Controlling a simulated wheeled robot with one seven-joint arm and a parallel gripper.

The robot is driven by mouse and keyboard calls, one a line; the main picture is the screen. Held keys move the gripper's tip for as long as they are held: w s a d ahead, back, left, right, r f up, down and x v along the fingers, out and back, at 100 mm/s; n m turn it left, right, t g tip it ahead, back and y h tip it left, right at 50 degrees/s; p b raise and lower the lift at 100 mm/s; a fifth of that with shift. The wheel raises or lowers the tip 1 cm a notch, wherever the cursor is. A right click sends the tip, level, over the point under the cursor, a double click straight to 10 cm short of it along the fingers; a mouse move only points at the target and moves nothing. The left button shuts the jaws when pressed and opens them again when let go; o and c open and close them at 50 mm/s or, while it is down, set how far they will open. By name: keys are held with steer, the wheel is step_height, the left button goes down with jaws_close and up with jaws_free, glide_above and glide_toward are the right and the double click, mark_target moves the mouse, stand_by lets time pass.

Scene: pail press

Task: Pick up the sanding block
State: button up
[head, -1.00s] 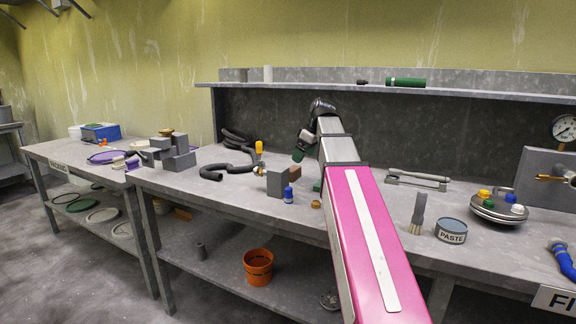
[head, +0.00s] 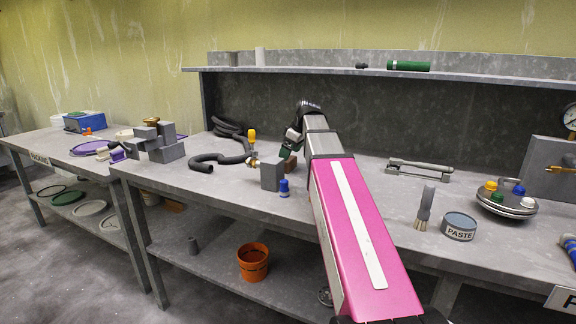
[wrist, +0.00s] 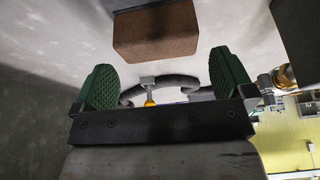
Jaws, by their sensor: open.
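The sanding block (head: 290,164), a brown block, sits on the bench just behind and right of a grey block, partly hidden by it. In the wrist view the sanding block (wrist: 156,34) shows a brown face with a grey layer, ahead of the fingertips and roughly midway between them. My gripper (head: 288,150) is just above and behind the sanding block in the head view. In the wrist view my gripper (wrist: 164,66) is open, with two green ribbed finger pads apart and nothing between them.
The grey block (head: 271,177) and a blue bottle (head: 284,188) stand close in front. A black hose (head: 222,158) and a yellow-handled valve (head: 252,146) lie to the left. A paste tin (head: 460,226) and a brush (head: 425,207) are to the right.

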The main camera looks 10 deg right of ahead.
steer(key=x, duration=0.4)
steer(key=shift+d+f, duration=0.25)
steer(key=shift+f, duration=0.25)
steer(key=shift+c, duration=0.3)
steer(key=c, duration=0.6)
steer(key=shift+r, duration=0.1)
step_height(320, 180, up, 10)
steer(key=shift+f, duration=0.1)
steer(key=shift+o, duration=0.5)
